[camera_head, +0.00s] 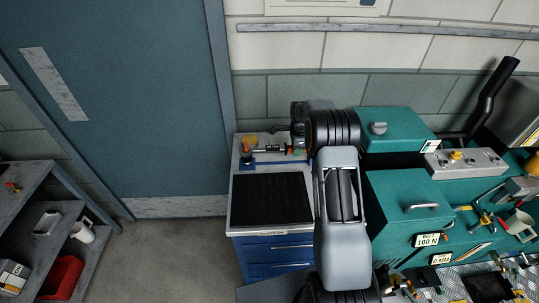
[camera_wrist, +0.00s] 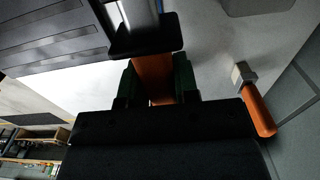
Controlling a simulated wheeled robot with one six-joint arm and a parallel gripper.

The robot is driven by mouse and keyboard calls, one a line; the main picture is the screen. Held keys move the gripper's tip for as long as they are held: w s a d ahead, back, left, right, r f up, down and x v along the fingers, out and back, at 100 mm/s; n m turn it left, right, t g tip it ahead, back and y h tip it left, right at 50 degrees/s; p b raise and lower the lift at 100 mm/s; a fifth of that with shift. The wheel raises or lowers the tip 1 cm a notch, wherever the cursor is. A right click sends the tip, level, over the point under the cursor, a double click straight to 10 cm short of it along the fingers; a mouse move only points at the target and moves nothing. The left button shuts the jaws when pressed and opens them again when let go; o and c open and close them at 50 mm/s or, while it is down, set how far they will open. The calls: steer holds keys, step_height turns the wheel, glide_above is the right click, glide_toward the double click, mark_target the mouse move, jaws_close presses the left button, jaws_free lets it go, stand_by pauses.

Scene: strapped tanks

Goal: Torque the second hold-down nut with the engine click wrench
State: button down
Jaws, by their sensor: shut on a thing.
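In the wrist view my gripper (camera_wrist: 157,88) has its two dark green fingers closed around an orange handle (camera_wrist: 154,72). A pale metal shaft (camera_wrist: 141,18) lies beyond it, partly covered by a black plate. I cannot tell from its visible part whether this is the engine click wrench. A second orange-handled tool (camera_wrist: 259,112) with a grey square head lies apart, to the right. In the head view my arm reaches over the blue drawer cabinet, and the gripper is largely hidden behind it. No hold-down nut can be made out.
The drawer cabinet (camera_head: 237,221) has a black mat (camera_head: 271,198) and small tools at its back. Teal boxes (camera_head: 404,209) with handles stand right of my arm; one tag reads 100 N. A grey control box (camera_head: 466,163) is behind. Shelves (camera_head: 28,238) stand left; floor between is clear.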

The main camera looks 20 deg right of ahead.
steer(key=shift+r+p, duration=1.4)
steer(key=shift+r, duration=1.35)
